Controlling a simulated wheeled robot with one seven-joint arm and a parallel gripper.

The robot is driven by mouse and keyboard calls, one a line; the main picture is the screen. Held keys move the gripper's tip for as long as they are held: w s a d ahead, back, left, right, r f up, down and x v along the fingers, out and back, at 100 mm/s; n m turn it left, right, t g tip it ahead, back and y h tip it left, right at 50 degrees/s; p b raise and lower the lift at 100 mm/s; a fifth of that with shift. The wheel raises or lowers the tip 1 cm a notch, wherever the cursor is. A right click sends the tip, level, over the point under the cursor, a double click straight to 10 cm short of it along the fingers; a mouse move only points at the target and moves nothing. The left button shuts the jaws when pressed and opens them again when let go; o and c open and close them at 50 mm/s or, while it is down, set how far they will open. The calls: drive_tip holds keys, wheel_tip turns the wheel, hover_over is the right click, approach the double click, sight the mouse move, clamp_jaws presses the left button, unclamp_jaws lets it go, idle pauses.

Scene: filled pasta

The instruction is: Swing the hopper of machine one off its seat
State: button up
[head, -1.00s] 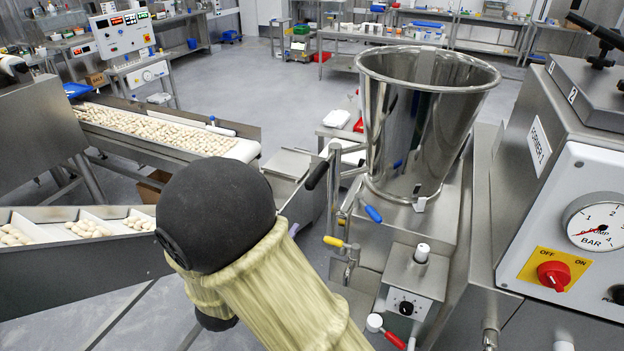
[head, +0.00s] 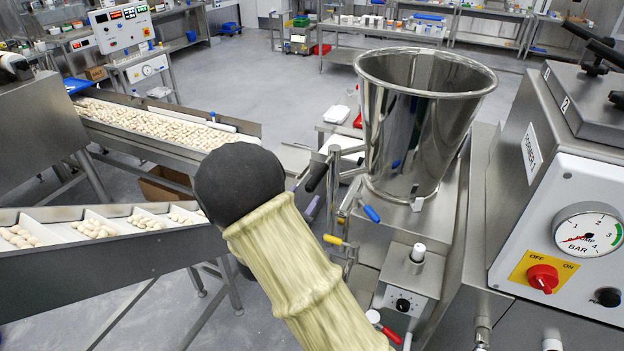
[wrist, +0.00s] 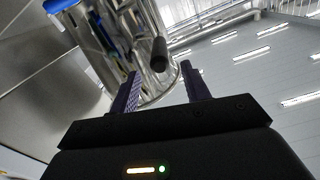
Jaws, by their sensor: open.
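The hopper (head: 425,125) is a large shiny steel cone, upright on its steel machine at centre right; its polished wall also shows in the wrist view (wrist: 165,85). A bar with a black grip (head: 317,176) stands at the hopper's left. In the wrist view, a black grip (wrist: 158,54) points between and beyond the fingertips. My gripper (wrist: 159,68) is open, with a purple finger on either side and nothing held. In the head view only part of my gripper (head: 311,207) shows, just below and left of the black grip; my arm hides the rest.
Blue-handled (head: 371,213) and yellow-handled (head: 334,240) levers sit below the hopper. A control box with a black knob (head: 403,304) stands in front. The Former cabinet (head: 570,210) is close on the right. Pasta conveyors (head: 150,130) lie left, with open floor behind.

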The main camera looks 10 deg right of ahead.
sight(308, 190)
drive_tip(key=p+x, duration=0.2)
drive_tip(key=x, duration=0.4)
drive_tip(key=shift+w+d, duration=0.15)
clamp_jaws()
